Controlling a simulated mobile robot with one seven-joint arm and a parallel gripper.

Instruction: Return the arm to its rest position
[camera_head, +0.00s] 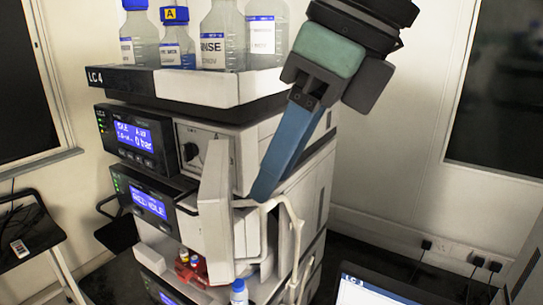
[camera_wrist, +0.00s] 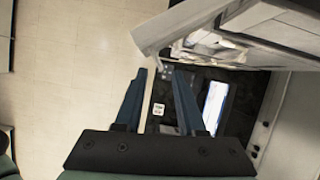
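My gripper (camera_head: 262,192) hangs at the end of my arm, with blue fingers pointing down and to the left in the head view. In that view its tips overlap the right side of the instrument stack (camera_head: 318,185), near the open white door (camera_head: 216,210) and a pale bent tube or handle (camera_head: 292,225). I cannot tell whether they touch. In the wrist view the two fingers (camera_wrist: 161,76) stand apart with nothing held between them.
Several bottles (camera_head: 212,40) stand in the stack's top tray (camera_head: 180,84). A red holder with vials (camera_head: 192,268) and a blue-capped vial (camera_head: 239,293) sit low in front. A laptop (camera_head: 372,292) is at lower right. A side table or chair (camera_head: 35,235) is at left.

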